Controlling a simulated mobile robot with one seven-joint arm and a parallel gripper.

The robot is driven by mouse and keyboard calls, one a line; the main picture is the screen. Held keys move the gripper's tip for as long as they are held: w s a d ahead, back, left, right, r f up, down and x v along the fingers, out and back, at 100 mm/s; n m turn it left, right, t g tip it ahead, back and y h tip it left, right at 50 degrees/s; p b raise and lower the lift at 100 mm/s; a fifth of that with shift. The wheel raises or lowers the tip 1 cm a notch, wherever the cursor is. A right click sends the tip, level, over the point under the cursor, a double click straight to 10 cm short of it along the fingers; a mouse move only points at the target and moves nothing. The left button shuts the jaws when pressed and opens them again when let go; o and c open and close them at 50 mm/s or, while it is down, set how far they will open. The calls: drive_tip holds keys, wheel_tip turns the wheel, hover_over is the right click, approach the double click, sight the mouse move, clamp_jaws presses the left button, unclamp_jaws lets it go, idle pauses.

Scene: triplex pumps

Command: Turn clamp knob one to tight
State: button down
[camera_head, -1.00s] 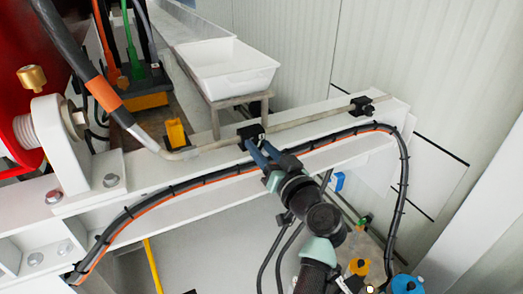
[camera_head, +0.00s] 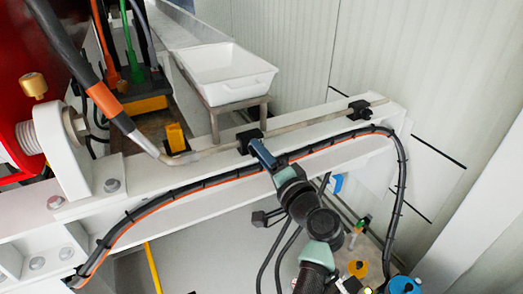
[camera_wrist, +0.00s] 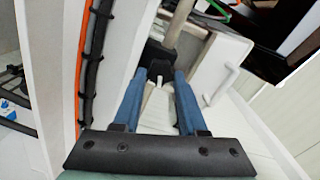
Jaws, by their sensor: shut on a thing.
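A black clamp (camera_head: 247,140) holds the thin grey pipe on top of the white beam, near the beam's middle. It also shows in the wrist view (camera_wrist: 157,52) just beyond my fingertips. My gripper (camera_head: 259,147) has its blue fingers at the near side of this clamp. In the wrist view, the fingertips (camera_wrist: 160,74) converge on a small dark knob (camera_wrist: 160,72) at the clamp and are shut on it. A second black clamp (camera_head: 360,107) sits further right on the same pipe.
A black and orange cable bundle (camera_head: 200,181) runs along the near side of the white beam (camera_head: 320,117), below my gripper. A white tray (camera_head: 228,80) stands on a rack behind. Blue and yellow caps (camera_head: 404,285) are low at right.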

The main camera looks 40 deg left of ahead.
drive_tip(key=shift+m+p, duration=0.65)
drive_tip(key=shift+m, duration=1.05)
drive_tip(key=shift+f, duration=0.1)
drive_tip(key=c, duration=0.5)
unclamp_jaws()
drive_tip(key=shift+o, duration=0.3)
